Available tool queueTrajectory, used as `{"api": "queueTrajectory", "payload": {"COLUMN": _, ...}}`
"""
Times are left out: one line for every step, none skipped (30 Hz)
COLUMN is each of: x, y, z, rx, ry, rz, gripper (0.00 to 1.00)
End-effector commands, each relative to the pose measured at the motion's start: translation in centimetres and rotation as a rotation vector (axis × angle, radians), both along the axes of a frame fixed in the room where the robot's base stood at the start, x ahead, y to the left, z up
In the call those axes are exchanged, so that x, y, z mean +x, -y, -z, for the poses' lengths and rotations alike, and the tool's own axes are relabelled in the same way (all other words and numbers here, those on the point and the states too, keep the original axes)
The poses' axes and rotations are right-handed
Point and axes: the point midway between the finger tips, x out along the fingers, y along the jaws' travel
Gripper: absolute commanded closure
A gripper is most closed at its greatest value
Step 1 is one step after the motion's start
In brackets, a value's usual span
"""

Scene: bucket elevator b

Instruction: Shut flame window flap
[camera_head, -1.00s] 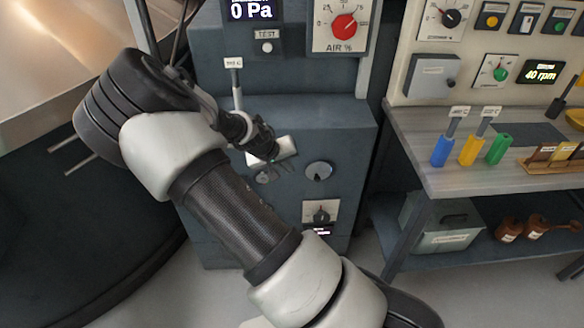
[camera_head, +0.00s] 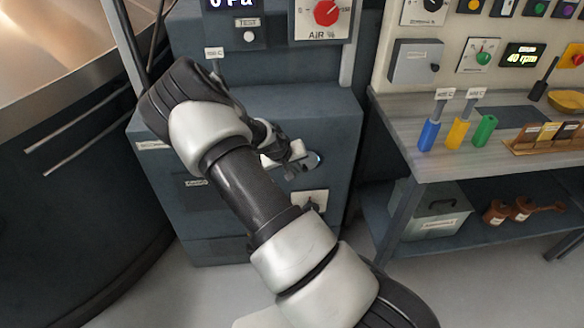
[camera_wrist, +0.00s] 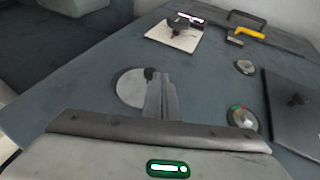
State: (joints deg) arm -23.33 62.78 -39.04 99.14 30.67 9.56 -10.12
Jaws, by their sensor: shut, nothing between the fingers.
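A round pale grey disc (camera_wrist: 130,88), which looks like the flame window flap, lies on the face of the blue-grey cabinet in the wrist view. My gripper (camera_wrist: 160,82) is shut and empty, its fingers overlapping the right edge of the disc in the picture. I cannot tell whether they touch it. In the head view my gripper (camera_head: 301,160) is in front of the cabinet's round window area (camera_head: 317,159), where a small bluish edge shows. The gripper hides most of this area, so how far the flap covers the window cannot be told.
A pale plate with a dark knob (camera_wrist: 173,36) is on the same cabinet face. Small round fittings (camera_wrist: 243,67) and a dark panel (camera_wrist: 294,108) lie to the right in the wrist view. A workbench (camera_head: 398,108) with coloured handles stands to the right.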

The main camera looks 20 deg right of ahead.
Motion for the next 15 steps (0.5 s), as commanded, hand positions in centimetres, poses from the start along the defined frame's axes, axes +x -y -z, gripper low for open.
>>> {"api": "queueTrajectory", "payload": {"x": 0.0, "y": 0.0, "z": 0.0, "rx": 0.000, "ry": 0.000, "rz": 0.000, "gripper": 1.00}}
{"api": "queueTrajectory", "payload": {"x": 0.0, "y": 0.0, "z": 0.0, "rx": 0.000, "ry": 0.000, "rz": 0.000, "gripper": 1.00}}
{"api": "queueTrajectory", "payload": {"x": 0.0, "y": 0.0, "z": 0.0, "rx": 0.000, "ry": 0.000, "rz": 0.000, "gripper": 1.00}}
{"api": "queueTrajectory", "payload": {"x": 0.0, "y": 0.0, "z": 0.0, "rx": 0.000, "ry": 0.000, "rz": 0.000, "gripper": 1.00}}
{"api": "queueTrajectory", "payload": {"x": 0.0, "y": 0.0, "z": 0.0, "rx": 0.000, "ry": 0.000, "rz": 0.000, "gripper": 1.00}}
{"api": "queueTrajectory", "payload": {"x": 0.0, "y": -0.1, "z": 0.0, "rx": 0.000, "ry": 0.000, "rz": -0.001, "gripper": 1.00}}
{"api": "queueTrajectory", "payload": {"x": 0.0, "y": -0.1, "z": 0.1, "rx": -0.004, "ry": -0.002, "rz": -0.001, "gripper": 1.00}}
{"api": "queueTrajectory", "payload": {"x": 0.0, "y": -0.1, "z": 0.2, "rx": -0.009, "ry": -0.005, "rz": -0.002, "gripper": 1.00}}
{"api": "queueTrajectory", "payload": {"x": -0.1, "y": -0.1, "z": 0.4, "rx": -0.020, "ry": -0.010, "rz": -0.004, "gripper": 1.00}}
{"api": "queueTrajectory", "payload": {"x": -0.1, "y": 0.0, "z": 0.5, "rx": -0.034, "ry": -0.014, "rz": -0.004, "gripper": 1.00}}
{"api": "queueTrajectory", "payload": {"x": -0.2, "y": 0.0, "z": 0.7, "rx": -0.050, "ry": -0.021, "rz": -0.005, "gripper": 1.00}}
{"api": "queueTrajectory", "payload": {"x": -0.2, "y": 0.1, "z": 1.0, "rx": -0.078, "ry": -0.030, "rz": -0.007, "gripper": 1.00}}
{"api": "queueTrajectory", "payload": {"x": -0.2, "y": 0.1, "z": 1.2, "rx": -0.102, "ry": -0.037, "rz": -0.009, "gripper": 1.00}}
{"api": "queueTrajectory", "payload": {"x": -0.2, "y": 0.1, "z": 1.4, "rx": -0.130, "ry": -0.043, "rz": -0.011, "gripper": 1.00}}
{"api": "queueTrajectory", "payload": {"x": -0.2, "y": 0.3, "z": 1.9, "rx": -0.169, "ry": -0.054, "rz": -0.012, "gripper": 1.00}}
